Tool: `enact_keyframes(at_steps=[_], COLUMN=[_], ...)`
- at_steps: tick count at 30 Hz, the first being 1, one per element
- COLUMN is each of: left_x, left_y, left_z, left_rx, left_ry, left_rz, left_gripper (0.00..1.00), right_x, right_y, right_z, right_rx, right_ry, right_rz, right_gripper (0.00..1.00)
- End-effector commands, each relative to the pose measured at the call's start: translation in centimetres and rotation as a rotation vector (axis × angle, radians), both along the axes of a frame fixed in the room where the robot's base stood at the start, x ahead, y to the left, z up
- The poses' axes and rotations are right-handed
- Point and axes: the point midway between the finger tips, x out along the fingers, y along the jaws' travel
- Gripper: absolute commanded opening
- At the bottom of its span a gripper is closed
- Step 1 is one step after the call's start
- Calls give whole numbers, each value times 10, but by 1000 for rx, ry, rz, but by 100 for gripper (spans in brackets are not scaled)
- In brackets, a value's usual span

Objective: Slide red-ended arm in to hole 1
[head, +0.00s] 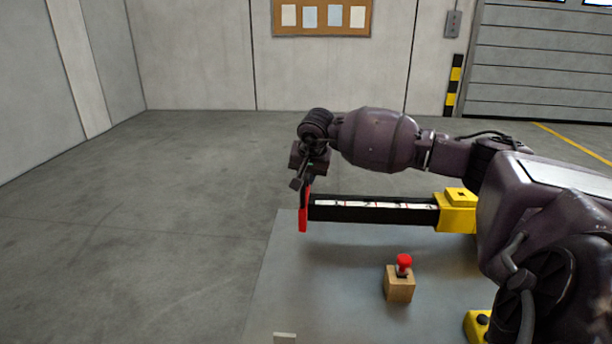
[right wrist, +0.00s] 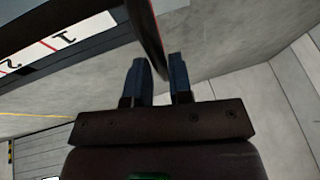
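The red-ended arm is a long black bar (head: 370,214) with a white marked strip on top, sticking out leftward from a yellow block (head: 455,219). Its red end plate (head: 303,220) is at the left. My right gripper (head: 299,184) is at the top of that plate, pointing down. In the right wrist view the plate's dark edge (right wrist: 149,38) runs down between the two fingers (right wrist: 159,62), which stand apart. Firm contact on both sides does not show. The strip there (right wrist: 62,42) carries the marks 1 and 2. My left gripper is out of view.
A grey table (head: 330,275) lies under the bar. A wooden box (head: 399,288) with a red button (head: 404,261) stands on it in front of the bar. Another yellow piece (head: 478,326) is at the lower right. The floor to the left is clear.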

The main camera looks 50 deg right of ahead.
Motion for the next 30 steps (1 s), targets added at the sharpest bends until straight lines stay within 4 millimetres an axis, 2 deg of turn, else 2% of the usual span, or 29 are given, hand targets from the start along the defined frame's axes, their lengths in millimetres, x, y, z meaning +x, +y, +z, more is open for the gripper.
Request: enact_keyframes(at_steps=[1,3,4,13,17,23,30], left_x=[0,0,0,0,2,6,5], left_y=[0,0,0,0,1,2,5], left_z=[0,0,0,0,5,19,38], left_rx=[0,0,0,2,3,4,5], left_ry=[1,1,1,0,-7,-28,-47], left_rz=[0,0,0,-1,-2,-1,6], left_gripper=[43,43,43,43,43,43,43], right_x=[0,0,0,-1,-8,-34,-83], right_y=[0,0,0,-1,-6,-27,-65], right_z=[0,0,0,0,2,5,7], right_rx=[0,0,0,0,-1,-4,-5], right_ry=[0,0,0,0,1,2,3], right_rz=[0,0,0,0,0,-3,-5], right_gripper=[13,2,0,0,0,0,0])
